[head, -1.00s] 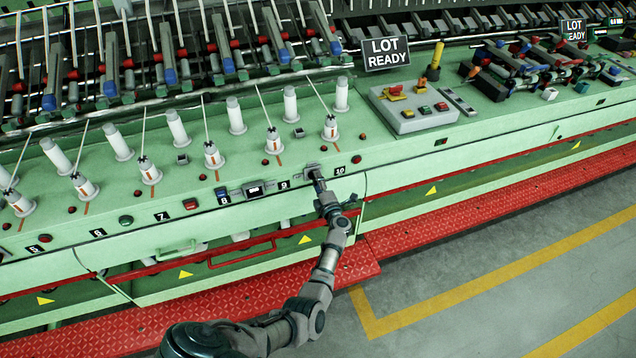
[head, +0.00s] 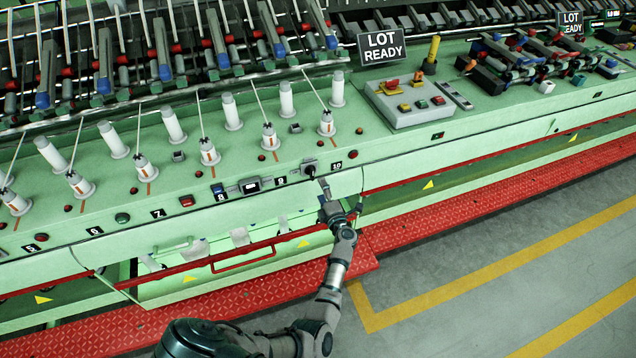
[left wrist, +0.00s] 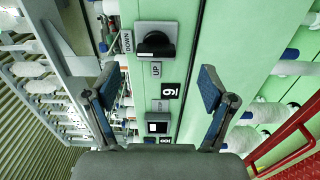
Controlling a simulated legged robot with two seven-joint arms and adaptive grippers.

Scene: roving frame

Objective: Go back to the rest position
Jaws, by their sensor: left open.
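My left gripper (head: 324,186) is open and empty, in front of the green machine's front panel, just below a switch with a black knob (head: 310,170). In the left wrist view, the open fingers (left wrist: 158,86) stand apart with nothing between them. The black knob (left wrist: 155,44) on its grey plate lies beyond the fingertips, clear of them, with labels reading UP and DOWN beside it. My left arm reaches up from the bottom of the head view. My right gripper is not in view.
The green machine (head: 400,150) carries white bobbins (head: 233,112) and a grey control box (head: 408,104). A red rail (head: 245,262) and red step (head: 440,218) run along its front. Grey floor (head: 450,300) with yellow lines is clear at lower right.

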